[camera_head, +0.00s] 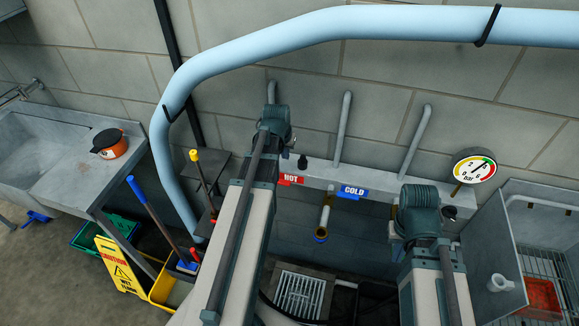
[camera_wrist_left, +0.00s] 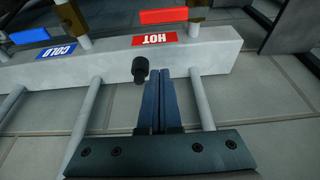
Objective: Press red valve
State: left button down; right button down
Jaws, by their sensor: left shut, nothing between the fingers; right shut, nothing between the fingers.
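A red bar-shaped handle (camera_wrist_left: 163,15), which looks like the red valve, shows beside the red HOT label (camera_wrist_left: 155,39) in the left wrist view. The label also shows in the head view (camera_head: 290,179), partly covered by my left arm. My left gripper (camera_wrist_left: 161,76) is shut and empty. Its fingertips appear over the grey ledge, close to a black knob (camera_wrist_left: 140,70) and short of the label; I cannot tell whether they touch. My right gripper (camera_head: 418,215) is shut and empty at the right of the ledge; its fingers are mostly hidden.
A blue handle (camera_wrist_left: 30,35) is by the COLD label (camera_wrist_left: 57,51). A pressure gauge (camera_head: 474,168) stands right of my right gripper. A thick light-blue pipe (camera_head: 300,35) arches above. Mops and a yellow sign (camera_head: 120,265) are left; a floor drain (camera_head: 300,294) lies below.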

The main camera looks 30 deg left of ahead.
aim_at(288, 170)
pick_arm(q)
jog(key=shift+s+r, duration=0.1)
jog(key=shift+s, duration=0.05)
jog(key=b+x, duration=0.9)
jog(key=x, duration=0.1)
jog(key=shift+b, duration=0.4)
jog(key=s, duration=0.4)
jog(key=shift+d, duration=0.4)
